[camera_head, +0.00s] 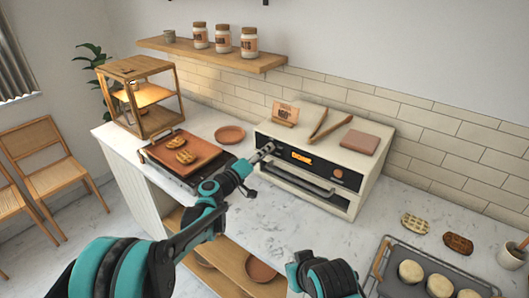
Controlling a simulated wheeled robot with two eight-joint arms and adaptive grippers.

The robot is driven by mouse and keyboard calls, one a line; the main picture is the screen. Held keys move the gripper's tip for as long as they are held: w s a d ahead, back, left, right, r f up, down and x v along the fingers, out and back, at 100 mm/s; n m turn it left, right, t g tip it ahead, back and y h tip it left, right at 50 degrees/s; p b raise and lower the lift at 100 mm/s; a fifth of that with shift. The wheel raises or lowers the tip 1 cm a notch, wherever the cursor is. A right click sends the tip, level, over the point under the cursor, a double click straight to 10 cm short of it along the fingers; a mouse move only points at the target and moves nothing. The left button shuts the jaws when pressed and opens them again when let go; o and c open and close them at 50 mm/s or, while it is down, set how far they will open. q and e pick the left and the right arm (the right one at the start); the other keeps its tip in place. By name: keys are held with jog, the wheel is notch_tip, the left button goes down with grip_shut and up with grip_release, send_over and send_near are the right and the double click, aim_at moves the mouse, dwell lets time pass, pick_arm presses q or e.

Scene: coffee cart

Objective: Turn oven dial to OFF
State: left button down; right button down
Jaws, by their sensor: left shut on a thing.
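The cream oven (352,202) stands on the white counter, with a dark front panel, a lit orange display (301,157) and a door handle below. A round dial (338,173) shows at the right end of the panel. My left gripper (263,154) is at the left end of the panel, shut on what appears to be the left dial, which its fingers mostly hide. The dial's markings and angle cannot be read. Part of my right arm shows at the bottom centre, but its gripper is not in view.
A small sign (285,114), tongs (330,127) and a brown block (360,142) lie on the oven top. A griddle (185,156) with food is left of it, near a brown plate (229,134). A tray (397,249) of round items and two waffles sit at the right.

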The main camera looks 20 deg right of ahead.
pick_arm(q)
jog(key=shift+r+n+t+y+p, duration=0.15)
jog(key=shift+n+p, duration=0.15)
jog(key=shift+n, duration=4.3)
jog(key=shift+f+n+t+y+p, duration=0.15)
jog(key=shift+n+p, duration=0.1)
jog(key=shift+n, duration=4.35)
jog(key=shift+r, duration=0.1)
jog(key=shift+s, duration=0.1)
jog(key=c, duration=1.2)
grip_release()
jog(key=v, duration=1.2)
